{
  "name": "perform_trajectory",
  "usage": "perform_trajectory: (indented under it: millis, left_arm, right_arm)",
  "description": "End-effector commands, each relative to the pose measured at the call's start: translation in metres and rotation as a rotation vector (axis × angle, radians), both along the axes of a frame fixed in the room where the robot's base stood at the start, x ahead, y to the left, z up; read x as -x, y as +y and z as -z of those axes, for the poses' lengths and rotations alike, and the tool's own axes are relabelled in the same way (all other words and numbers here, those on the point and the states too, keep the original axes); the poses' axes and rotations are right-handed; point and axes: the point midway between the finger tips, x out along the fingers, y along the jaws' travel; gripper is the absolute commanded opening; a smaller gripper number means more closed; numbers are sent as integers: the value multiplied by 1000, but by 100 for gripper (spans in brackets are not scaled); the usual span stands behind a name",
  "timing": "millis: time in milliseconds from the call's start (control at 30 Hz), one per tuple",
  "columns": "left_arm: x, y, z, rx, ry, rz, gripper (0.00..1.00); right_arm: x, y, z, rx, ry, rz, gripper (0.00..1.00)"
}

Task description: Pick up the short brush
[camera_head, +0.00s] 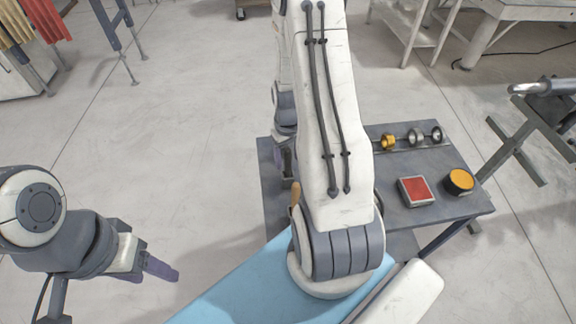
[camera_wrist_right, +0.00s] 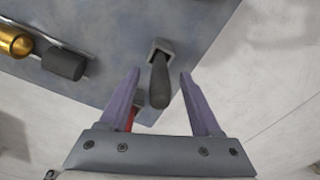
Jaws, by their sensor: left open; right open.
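A short tool with a dark rounded handle (camera_wrist_right: 160,85) and a grey block-shaped end lies near the edge of the grey table in the right wrist view. It may be the short brush; bristles cannot be made out. My right gripper (camera_wrist_right: 160,85) is open, its two purple fingers on either side of the handle in the picture, with gaps to both. Contact is not seen. In the head view my right arm hides much of the table, including this tool. My left gripper (camera_head: 160,268) is open and empty over the floor at the lower left.
A brownish handle (camera_head: 295,194) shows beside my right arm.

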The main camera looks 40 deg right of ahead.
Motion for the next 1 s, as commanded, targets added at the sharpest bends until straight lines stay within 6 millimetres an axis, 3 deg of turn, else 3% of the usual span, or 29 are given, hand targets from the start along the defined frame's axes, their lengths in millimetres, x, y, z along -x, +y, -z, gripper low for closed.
perform_trajectory:
  millis: [133, 400, 567, 600, 1000]
  left_arm:
    - [0, 0, -2, 0, 0, 0, 59]
    - [0, 0, -2, 0, 0, 0, 59]
    - [0, 0, -2, 0, 0, 0, 59]
    - [0, 0, -2, 0, 0, 0, 59]
    - [0, 0, -1, 0, 0, 0, 59]
  right_arm:
    - [0, 0, 16, -1, 1, 1, 64]
    - [0, 0, 19, 0, -2, 1, 64]
    - [0, 0, 19, 0, -1, 1, 3]
    - [0, 0, 19, 0, -1, 1, 0]
    - [0, -1, 13, 0, -2, 1, 0]
